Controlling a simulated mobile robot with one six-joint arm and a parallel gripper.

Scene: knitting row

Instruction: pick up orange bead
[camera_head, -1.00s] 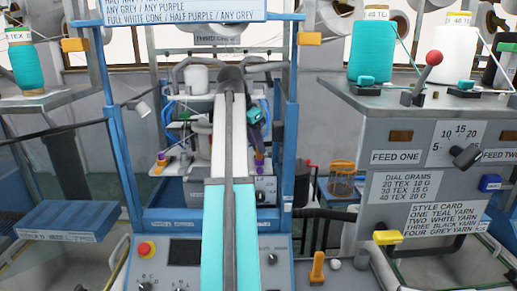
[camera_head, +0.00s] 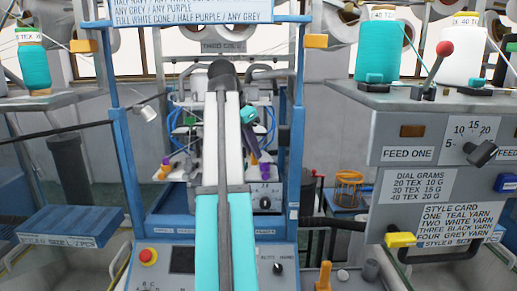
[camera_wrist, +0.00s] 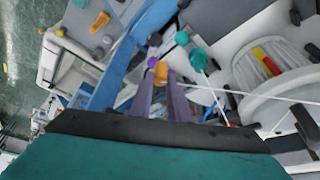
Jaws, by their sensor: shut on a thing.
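In the wrist view the orange bead (camera_wrist: 161,73) sits between the tips of my gripper's two purple fingers. My gripper (camera_wrist: 161,84) is shut on it. A small purple piece (camera_wrist: 152,62) shows just beyond the bead, and I cannot tell whether they touch. In the head view my gripper (camera_head: 254,147) is partly hidden behind my own arm, inside the blue machine frame. The bead cannot be made out clearly in that view.
The blue frame (camera_head: 123,165) has uprights on both sides of my arm. A grey feed cabinet (camera_head: 400,180) with teal and white yarn cones stands right. In the wrist view a blue rail (camera_wrist: 118,68), teal pieces (camera_wrist: 198,59) and a white yarn line lie close by.

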